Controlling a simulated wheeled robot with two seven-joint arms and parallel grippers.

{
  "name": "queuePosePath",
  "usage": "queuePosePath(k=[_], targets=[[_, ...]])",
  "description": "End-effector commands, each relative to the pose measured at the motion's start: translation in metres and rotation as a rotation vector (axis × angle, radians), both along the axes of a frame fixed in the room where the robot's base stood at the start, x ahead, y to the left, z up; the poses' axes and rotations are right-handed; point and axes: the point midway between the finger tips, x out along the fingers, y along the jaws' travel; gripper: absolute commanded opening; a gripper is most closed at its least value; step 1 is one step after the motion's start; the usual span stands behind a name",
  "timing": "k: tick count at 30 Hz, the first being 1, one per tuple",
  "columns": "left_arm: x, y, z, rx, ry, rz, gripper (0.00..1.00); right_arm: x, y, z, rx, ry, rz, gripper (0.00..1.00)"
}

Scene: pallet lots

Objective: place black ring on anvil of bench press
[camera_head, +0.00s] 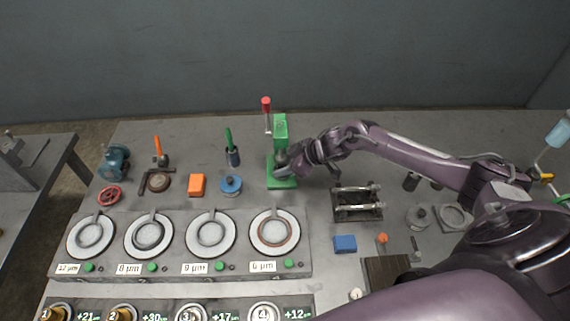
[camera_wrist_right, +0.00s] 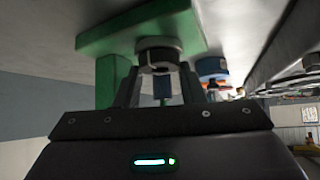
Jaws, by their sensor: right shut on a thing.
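The green bench press (camera_head: 281,130) with a red-knobbed lever stands at the back of the bench. Its green base plate also shows in the right wrist view (camera_wrist_right: 105,38). My right gripper (camera_head: 284,166) reaches in from the right, low at the press, just above its base. In the right wrist view, my gripper (camera_wrist_right: 160,72) is shut on a dark ring-like piece (camera_wrist_right: 160,60), which I take for the black ring. It sits right at the round grey anvil (camera_wrist_right: 158,43); I cannot tell whether it rests on it. My left gripper is out of view.
A blue round part (camera_head: 231,185) and an orange block (camera_head: 196,184) lie left of the press. A metal rack (camera_head: 357,203) stands to the right. A panel of round plates (camera_head: 181,269) lies in front. My right arm covers the right side.

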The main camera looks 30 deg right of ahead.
Motion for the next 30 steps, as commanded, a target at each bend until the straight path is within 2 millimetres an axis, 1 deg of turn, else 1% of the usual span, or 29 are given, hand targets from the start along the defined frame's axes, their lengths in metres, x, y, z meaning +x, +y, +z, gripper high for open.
queuePosePath(k=[1,2,6,14,16,19,23,30], targets=[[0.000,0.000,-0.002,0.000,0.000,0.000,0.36,0.000,0.000,-0.002,0.000,0.000,0.000,0.11],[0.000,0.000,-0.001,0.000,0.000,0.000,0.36,0.000,0.000,-0.002,0.000,0.000,0.000,0.39],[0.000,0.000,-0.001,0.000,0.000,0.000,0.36,0.000,0.000,-0.001,0.000,0.000,0.000,0.57],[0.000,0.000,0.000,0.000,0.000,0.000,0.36,0.000,0.000,-0.001,0.000,0.000,0.000,0.58],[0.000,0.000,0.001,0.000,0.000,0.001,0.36,0.000,0.000,0.002,0.000,-0.001,0.001,0.58],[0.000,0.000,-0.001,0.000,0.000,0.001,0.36,-0.005,-0.006,0.006,-0.002,-0.001,-0.001,0.58],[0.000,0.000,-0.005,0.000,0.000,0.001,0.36,-0.019,-0.017,0.022,-0.006,0.000,0.003,0.58],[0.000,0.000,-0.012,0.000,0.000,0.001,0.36,-0.046,-0.042,0.058,-0.006,0.001,0.001,0.58]])
